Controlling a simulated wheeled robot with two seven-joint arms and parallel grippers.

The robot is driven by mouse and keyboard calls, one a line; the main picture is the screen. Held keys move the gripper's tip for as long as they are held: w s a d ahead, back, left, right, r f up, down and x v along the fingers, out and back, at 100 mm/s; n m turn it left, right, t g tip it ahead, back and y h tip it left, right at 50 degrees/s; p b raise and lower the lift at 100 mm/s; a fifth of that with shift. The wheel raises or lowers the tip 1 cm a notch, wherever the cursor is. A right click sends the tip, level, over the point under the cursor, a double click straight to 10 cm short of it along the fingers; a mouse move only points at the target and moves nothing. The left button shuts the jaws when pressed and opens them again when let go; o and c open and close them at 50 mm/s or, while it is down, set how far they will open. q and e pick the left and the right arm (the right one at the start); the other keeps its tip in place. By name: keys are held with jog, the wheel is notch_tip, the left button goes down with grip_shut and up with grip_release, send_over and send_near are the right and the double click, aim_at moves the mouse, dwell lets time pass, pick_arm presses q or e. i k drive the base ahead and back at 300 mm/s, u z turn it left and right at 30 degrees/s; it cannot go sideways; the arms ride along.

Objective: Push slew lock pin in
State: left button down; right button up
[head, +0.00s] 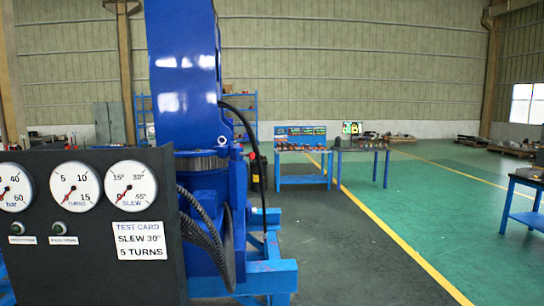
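The blue crane stand (185,90) rises at centre left, with a dark toothed slew ring (200,162) partway up. A small pale ring (222,140) shows at the right side of the column just above the slew ring. I cannot tell whether it belongs to the slew lock pin, and no pin can be made out for certain. A dark gauge panel (100,262) fills the lower left, with a slew gauge (131,188) and a test card (139,246) reading "SLEW 30° 5 TURNS". Neither of my grippers is in view.
Black hoses (207,235) hang beside the column above its blue base frame (270,275). Blue workbenches (302,180) stand at the back, and another table (525,190) is at the right edge. Floor right of the stand is clear.

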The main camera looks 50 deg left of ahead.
aim_at(252, 155)
jog(key=u, duration=1.3)
jog(key=i, duration=1.65)
jog(key=z, duration=0.2)
